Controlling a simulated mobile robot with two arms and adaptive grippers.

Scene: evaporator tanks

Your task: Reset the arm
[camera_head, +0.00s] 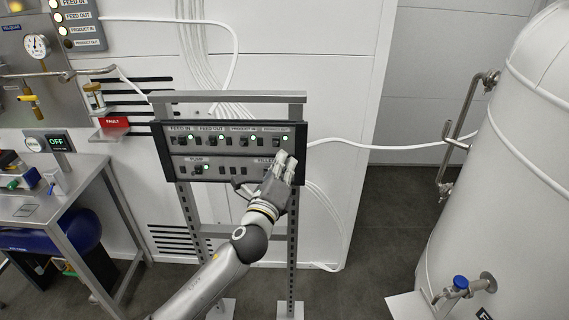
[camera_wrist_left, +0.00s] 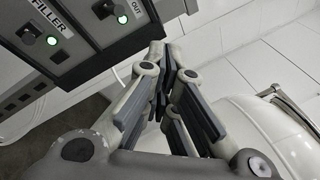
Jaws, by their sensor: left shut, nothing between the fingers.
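My left gripper (camera_head: 285,163) is in front of the right part of the control panel (camera_head: 222,170) in the head view, close to the lower row near the FILLER label. In the left wrist view its fingers (camera_wrist_left: 172,50) are shut with nothing between them, and the panel (camera_wrist_left: 85,45) is at the upper left. The panel has an upper row of FEED IN, FEED OUT, PRODUCT IN and PRODUCT OUT switches with green lights, and a lower row with PUMP and FILLER. The gripper hides part of the FILLER section. I cannot tell whether it touches the panel. My right gripper is out of view.
The panel hangs on a grey metal stand (camera_head: 291,240). A large white tank (camera_head: 510,170) with a pipe and a blue-capped valve (camera_head: 460,283) stands at the right. A metal table (camera_head: 50,210) is at the left. The floor between stand and tank is open.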

